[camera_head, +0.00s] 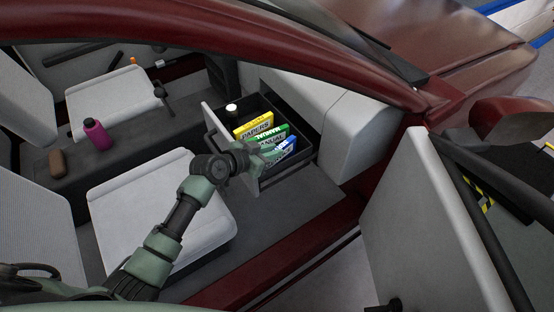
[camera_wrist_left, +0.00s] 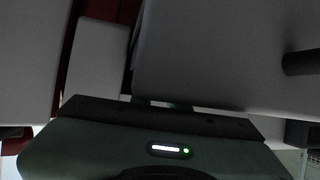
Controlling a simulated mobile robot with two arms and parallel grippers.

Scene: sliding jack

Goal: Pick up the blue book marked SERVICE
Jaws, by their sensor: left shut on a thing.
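The blue book (camera_head: 287,145) is in the open drawer (camera_head: 303,156), at its near end beside the green book. It leans, and its lettering is largely covered by my gripper. My left gripper (camera_head: 270,153) reaches over the drawer's pale front panel and is shut on the blue book. Its fingertips are hard to make out. In the left wrist view the gripper body fills the bottom, a pale panel fills much of the top, and the book cannot be made out. My right gripper is not in view.
The yellow book (camera_head: 255,126) and green book (camera_head: 268,137) stand beside the blue one. A dark bottle with a white cap (camera_head: 232,109) is at the drawer's far end. A magenta bottle (camera_head: 96,134) stands between the seats. The open car door (camera_head: 425,230) is at right.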

